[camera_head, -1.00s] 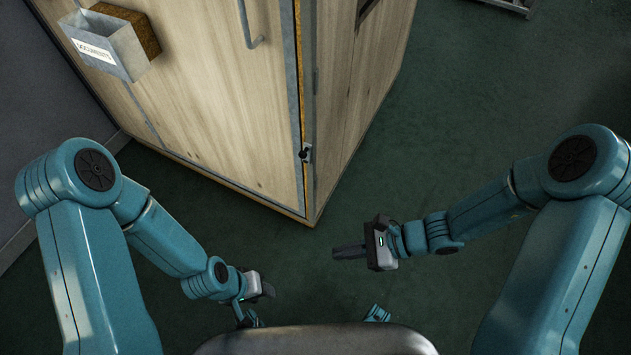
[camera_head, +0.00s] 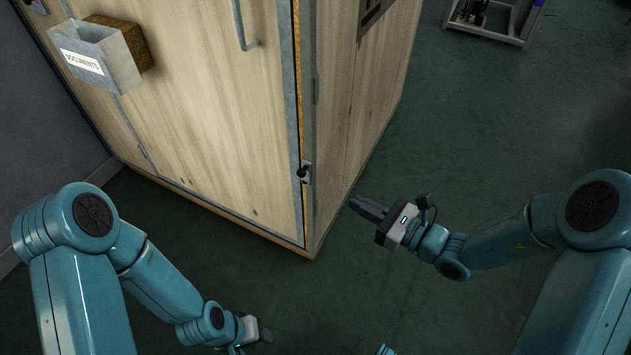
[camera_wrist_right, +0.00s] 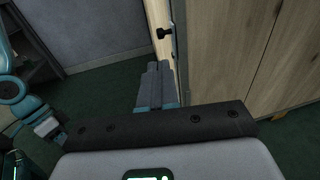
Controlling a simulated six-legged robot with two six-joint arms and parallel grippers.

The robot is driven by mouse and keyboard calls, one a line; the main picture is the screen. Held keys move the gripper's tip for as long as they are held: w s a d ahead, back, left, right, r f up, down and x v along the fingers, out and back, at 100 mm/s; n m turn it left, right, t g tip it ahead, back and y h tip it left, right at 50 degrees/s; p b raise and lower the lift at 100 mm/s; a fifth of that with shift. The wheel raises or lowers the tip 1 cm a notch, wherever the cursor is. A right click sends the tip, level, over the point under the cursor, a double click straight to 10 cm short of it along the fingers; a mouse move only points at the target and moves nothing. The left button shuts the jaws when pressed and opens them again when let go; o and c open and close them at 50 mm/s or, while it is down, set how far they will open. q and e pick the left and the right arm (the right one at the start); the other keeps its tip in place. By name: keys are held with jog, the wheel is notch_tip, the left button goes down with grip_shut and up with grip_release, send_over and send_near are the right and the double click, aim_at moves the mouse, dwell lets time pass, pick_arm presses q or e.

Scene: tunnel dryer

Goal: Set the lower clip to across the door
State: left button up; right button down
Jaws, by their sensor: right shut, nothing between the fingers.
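The lower clip (camera_head: 304,172) is a small dark knob on a metal plate, low on the door's right edge, by the cabinet corner. In the right wrist view the clip (camera_wrist_right: 164,33) is a black piece sticking out to the left near the top; its exact setting is hard to tell. The door (camera_head: 215,120) is pale wood with metal edging and looks closed. My right gripper (camera_head: 357,205) is shut and empty, right of the corner and apart from the clip. It points toward the cabinet. My left gripper (camera_head: 267,332) is low at the front; its jaw state is unclear.
A door handle (camera_head: 243,28) is at the top. The cabinet's side wall (camera_head: 352,100) runs back from the corner. A metal cart (camera_head: 492,22) stands far right. Green floor around is clear.

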aim_at(304, 175)
jog(key=r+b+x, duration=0.1)
jog(key=b+x, duration=0.2)
jog(key=x, duration=0.9)
jog(key=shift+w+a+f, duration=0.15)
jog(key=shift+f, duration=0.35)
